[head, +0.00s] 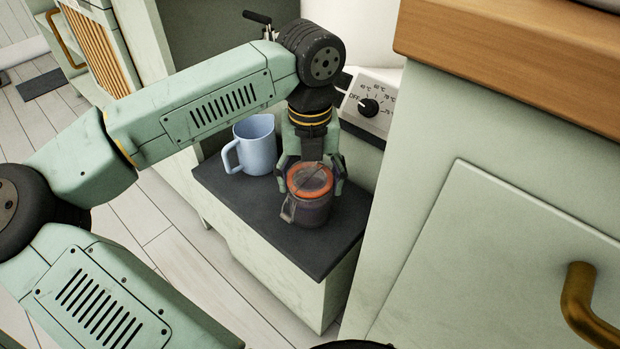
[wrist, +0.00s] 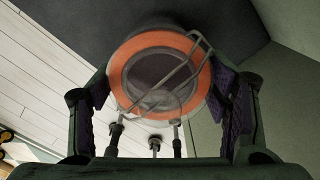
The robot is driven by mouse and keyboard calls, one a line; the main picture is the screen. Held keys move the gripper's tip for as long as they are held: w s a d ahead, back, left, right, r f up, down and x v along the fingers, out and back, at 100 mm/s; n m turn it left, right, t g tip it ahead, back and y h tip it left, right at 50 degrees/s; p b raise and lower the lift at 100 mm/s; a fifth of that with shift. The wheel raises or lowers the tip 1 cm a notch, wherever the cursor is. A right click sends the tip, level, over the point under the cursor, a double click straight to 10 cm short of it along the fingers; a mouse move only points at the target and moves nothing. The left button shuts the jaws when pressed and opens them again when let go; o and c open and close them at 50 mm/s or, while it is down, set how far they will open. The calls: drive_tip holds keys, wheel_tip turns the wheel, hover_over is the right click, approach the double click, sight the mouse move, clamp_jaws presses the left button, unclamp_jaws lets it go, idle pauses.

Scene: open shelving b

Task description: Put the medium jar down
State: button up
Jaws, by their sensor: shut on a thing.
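The medium jar (head: 309,207) is a dark, see-through jar with an orange ring around its lid and a wire clasp. In the head view it is upright at the dark counter top (head: 232,196), near its front right part. I cannot tell whether its base touches the surface. My gripper (head: 312,178) comes from above with its fingers on both sides of the jar, shut on it. In the wrist view the jar's lid (wrist: 160,75) fills the middle between the two finger pads. The jar's base is hidden there.
A light blue pitcher (head: 256,146) stands on the dark top, left of and behind the jar. A control panel with a dial (head: 369,107) is behind to the right. A tall green cabinet (head: 480,190) with a wooden top closes the right side. The dark top's left front is bare.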

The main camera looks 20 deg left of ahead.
drive_tip(key=shift+f, duration=0.1)
drive_tip(key=o, duration=1.9)
drive_tip(key=shift+o, duration=0.2)
wheel_tip(320, 180, up, 12)
drive_tip(key=p, duration=0.2)
drive_tip(key=shift+p, duration=0.35)
drive_tip(key=shift+o, duration=0.2)
